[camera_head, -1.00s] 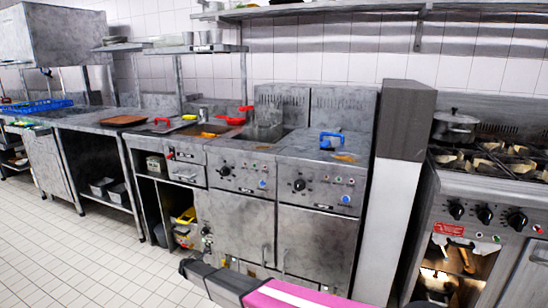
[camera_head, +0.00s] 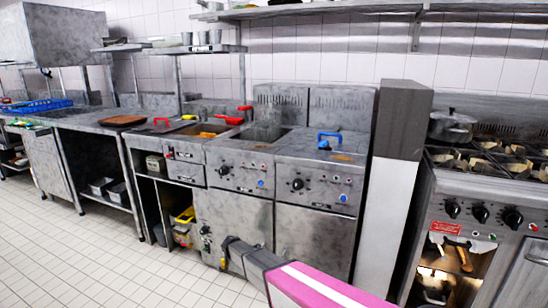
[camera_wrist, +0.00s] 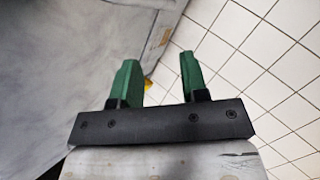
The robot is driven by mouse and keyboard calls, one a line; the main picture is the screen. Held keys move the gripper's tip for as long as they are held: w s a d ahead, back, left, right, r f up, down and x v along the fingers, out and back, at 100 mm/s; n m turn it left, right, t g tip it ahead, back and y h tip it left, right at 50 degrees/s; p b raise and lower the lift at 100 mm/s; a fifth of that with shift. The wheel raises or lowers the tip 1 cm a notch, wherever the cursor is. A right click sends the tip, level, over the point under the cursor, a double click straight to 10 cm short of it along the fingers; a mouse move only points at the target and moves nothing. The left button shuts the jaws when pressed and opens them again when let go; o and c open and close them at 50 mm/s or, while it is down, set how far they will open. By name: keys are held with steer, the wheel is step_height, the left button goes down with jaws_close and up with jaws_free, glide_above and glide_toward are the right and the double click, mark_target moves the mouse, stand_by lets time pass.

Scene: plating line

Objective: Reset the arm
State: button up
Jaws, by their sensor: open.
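My gripper (camera_wrist: 160,82) shows in the wrist view with its two green fingers apart and nothing between them. Beyond the fingers are a grey metal surface on the left and white floor tiles on the right. In the head view my pink and grey arm reaches up from the bottom edge, in front of the fryer cabinets (camera_head: 314,245). The gripper's fingers cannot be made out in the head view.
A steel counter (camera_head: 85,122) with a blue tray (camera_head: 38,106) and brown board (camera_head: 122,120) runs left. The fryer has red and blue handles (camera_head: 328,137). A stove (camera_head: 470,200) with a pot (camera_head: 453,126) stands right. Tiled floor (camera_head: 90,255) at left is clear.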

steer(key=s+d+r+m+g, duration=0.1)
steer(key=s+d+r+m, duration=0.25)
steer(key=d, duration=0.45)
steer(key=s+d+r+m+g, duration=0.25)
steer(key=s+d+r, duration=0.2)
steer(key=d, duration=0.25)
steer(key=s+d+r+m+y, duration=0.1)
steer(key=s+d+r+m, duration=0.3)
steer(key=s+d, duration=0.2)
steer(key=s+d+r+m+g+y, duration=0.1)
steer(key=s+d+r+m, duration=0.3)
steer(key=s, duration=0.4)
steer(key=s+d+r+m+g+y, duration=0.1)
steer(key=s+d+r+m+y, duration=0.1)
steer(key=s+d+r+m, duration=0.2)
steer(key=s+d+m, duration=0.1)
steer(key=s+d, duration=0.2)
steer(key=shift+s+d+r+m+y, duration=0.25)
steer(key=shift+s+d+m+y, duration=0.05)
steer(key=shift+s+m, duration=0.1)
